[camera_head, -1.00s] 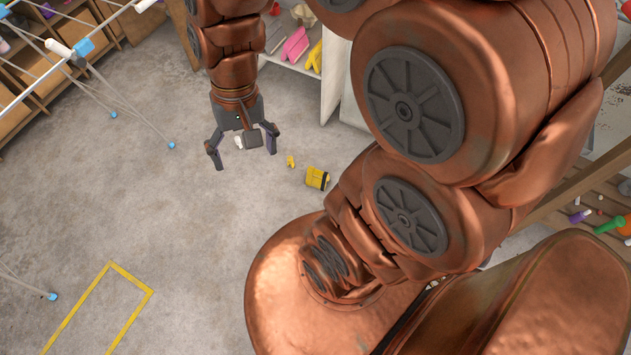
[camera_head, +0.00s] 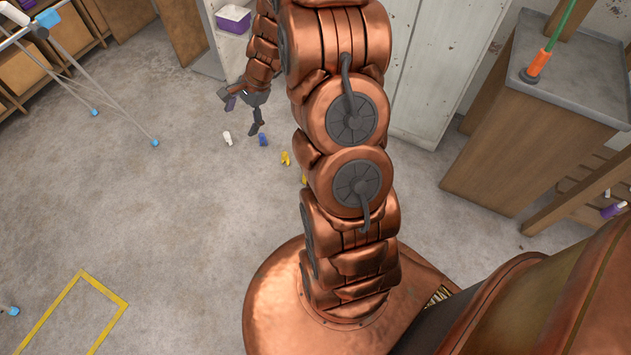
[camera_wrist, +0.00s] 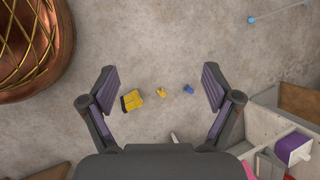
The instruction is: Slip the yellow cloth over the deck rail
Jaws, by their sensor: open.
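My gripper (camera_head: 240,112) is open and empty, reaching out above the floor near a white shelf unit. In the wrist view its spread fingers (camera_wrist: 160,70) frame a yellow piece with black marks (camera_wrist: 132,100) and a small yellow piece (camera_wrist: 161,92), both on the floor below and untouched. In the head view the small yellow piece (camera_head: 285,158) shows beside my arm, which mostly hides the larger one (camera_head: 304,179). I cannot tell whether either is the cloth. A metal frame with thin bars (camera_head: 72,50) stands at the top left; no rail is clearly identifiable as the deck rail.
A blue piece (camera_head: 262,139) and a white piece (camera_head: 227,138) lie on the floor near my gripper. The shelf unit holds a purple tub (camera_head: 233,18). A wooden cabinet (camera_head: 520,150) stands right, a yellow floor outline (camera_head: 75,285) lower left. The left-centre floor is clear.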

